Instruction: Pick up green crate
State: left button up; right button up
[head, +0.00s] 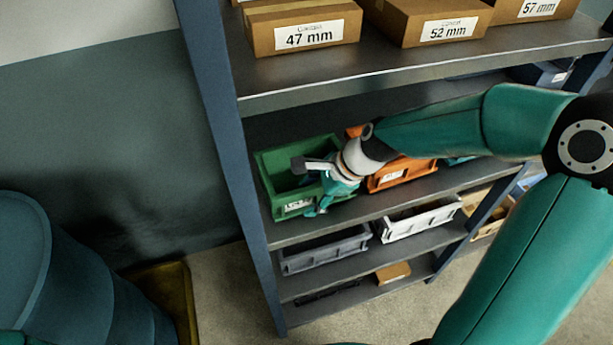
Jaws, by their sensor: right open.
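The green crate (268,184) stands on the middle shelf, at its left end beside the blue upright. It has a white label on its front. My right gripper (303,172) reaches in from the right and is open at the crate's right part. One finger shows over the crate's opening and another part hangs in front of its right front side. I cannot tell whether the fingers touch the crate. The gripper and wrist hide the crate's right end. My left gripper is not in view.
An orange crate (412,172) stands right of the green one. Cardboard boxes (305,28) stand on the shelf above. A grey crate (325,251) and a white crate (420,220) are on the shelf below. A blue barrel (70,275) stands at the left.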

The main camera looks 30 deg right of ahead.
jog(key=shift+f, duration=0.25)
dwell(0.3)
grip_shut()
